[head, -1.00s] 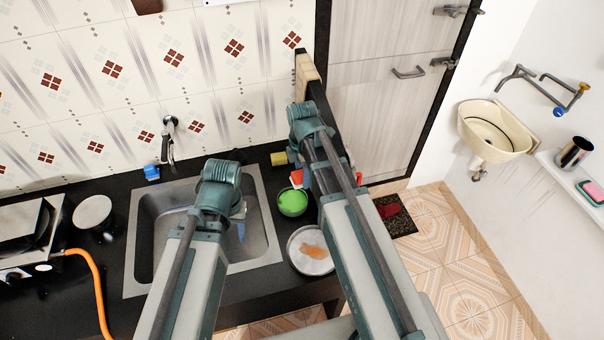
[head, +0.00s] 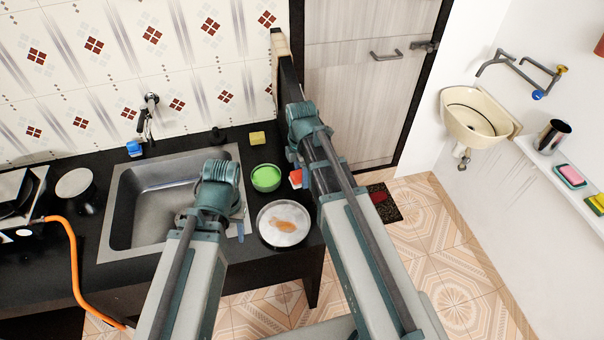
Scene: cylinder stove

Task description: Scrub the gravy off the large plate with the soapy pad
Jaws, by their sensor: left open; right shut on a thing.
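The large plate (head: 283,239) lies on the dark counter right of the sink, with a brown gravy smear (head: 284,227) across its middle. My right gripper (head: 301,178) is mostly hidden behind its own arm, above and right of the plate. It is shut on a small red pad with a pale edge (head: 295,178), partly showing left of the arm and apart from the smear. My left gripper (head: 240,222) is open over the sink's right edge, left of the plate, largely hidden by its own arm.
A green bowl (head: 266,180) stands just behind the plate, and a yellow sponge (head: 258,138) lies farther back. The steel sink (head: 125,212) is left, beyond it a stove with an orange hose (head: 75,255). The counter ends right of the plate.

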